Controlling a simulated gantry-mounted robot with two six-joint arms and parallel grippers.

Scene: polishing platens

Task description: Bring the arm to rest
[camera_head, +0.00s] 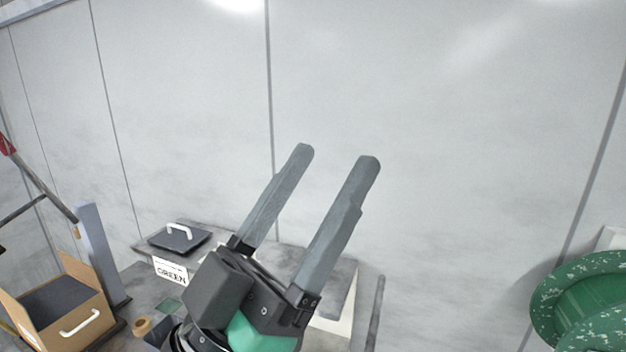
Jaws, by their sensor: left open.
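My left gripper (335,158) shows large in the middle of the head view. Its two long grey fingers point up and slightly right, parallel and well apart, with nothing between them. The pale wall shows behind them. Its dark body with a green part covers some of the work surface below. My right gripper is not in view.
A green speckled platen (590,290) is at the right edge. A cardboard-coloured box (85,328) with a white handle stands at lower left. A dark lid (162,241) with a white handle lies behind a "GREEN" sign (171,271). The pale wall (460,120) fills the back.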

